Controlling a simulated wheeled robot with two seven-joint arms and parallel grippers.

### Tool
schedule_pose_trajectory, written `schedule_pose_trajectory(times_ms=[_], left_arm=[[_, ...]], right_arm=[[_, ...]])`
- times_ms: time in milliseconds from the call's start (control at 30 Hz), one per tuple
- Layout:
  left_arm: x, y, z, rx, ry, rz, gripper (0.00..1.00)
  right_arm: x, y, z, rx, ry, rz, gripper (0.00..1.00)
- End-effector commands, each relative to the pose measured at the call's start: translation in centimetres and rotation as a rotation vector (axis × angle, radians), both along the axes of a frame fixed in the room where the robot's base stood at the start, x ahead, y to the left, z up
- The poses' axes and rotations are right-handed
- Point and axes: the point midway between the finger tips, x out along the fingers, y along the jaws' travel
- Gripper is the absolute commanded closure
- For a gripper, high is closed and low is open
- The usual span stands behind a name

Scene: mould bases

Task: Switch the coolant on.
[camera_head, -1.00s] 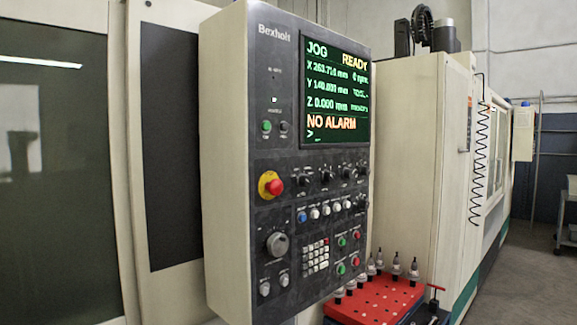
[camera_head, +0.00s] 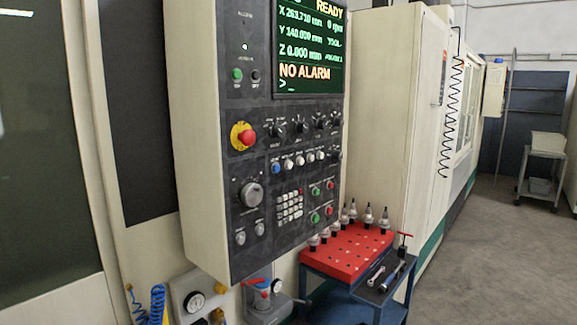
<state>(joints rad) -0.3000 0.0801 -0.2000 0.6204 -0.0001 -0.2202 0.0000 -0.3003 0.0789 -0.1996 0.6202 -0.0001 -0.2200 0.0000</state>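The machine's control panel (camera_head: 262,165) hangs in the middle of the view, with a grey face and cream housing. Its screen (camera_head: 309,50) reads READY and NO ALARM. A row of buttons, one blue (camera_head: 276,168) and several white (camera_head: 300,161), sits below a row of knobs (camera_head: 299,127). Green and red buttons (camera_head: 322,191) are at the lower right beside a keypad (camera_head: 289,206). A red emergency stop (camera_head: 245,136) on yellow is at the left. The labels are too small to read, so I cannot tell which control is the coolant's. Neither gripper is in view.
A cart with a red top (camera_head: 345,252) holding several tool holders stands below right of the panel. A gauge (camera_head: 194,302) and blue coiled hose (camera_head: 157,304) are at the lower left. A grey trolley (camera_head: 541,172) stands far right. The floor (camera_head: 480,260) at right is clear.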

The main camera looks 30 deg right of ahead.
Motion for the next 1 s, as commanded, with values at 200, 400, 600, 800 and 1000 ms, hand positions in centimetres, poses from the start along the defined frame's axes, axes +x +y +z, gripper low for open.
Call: schedule_pose_trajectory(times_ms=[200,400,600,800,1000], left_arm=[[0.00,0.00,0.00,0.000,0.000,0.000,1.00],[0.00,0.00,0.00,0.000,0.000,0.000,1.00],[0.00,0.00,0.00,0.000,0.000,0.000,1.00],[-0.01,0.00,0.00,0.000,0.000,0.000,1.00],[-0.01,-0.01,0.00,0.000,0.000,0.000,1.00]], right_arm=[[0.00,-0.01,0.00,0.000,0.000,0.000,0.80],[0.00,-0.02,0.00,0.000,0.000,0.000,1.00],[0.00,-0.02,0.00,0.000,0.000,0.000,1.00],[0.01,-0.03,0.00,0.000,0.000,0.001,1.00],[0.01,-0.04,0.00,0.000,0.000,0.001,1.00]])
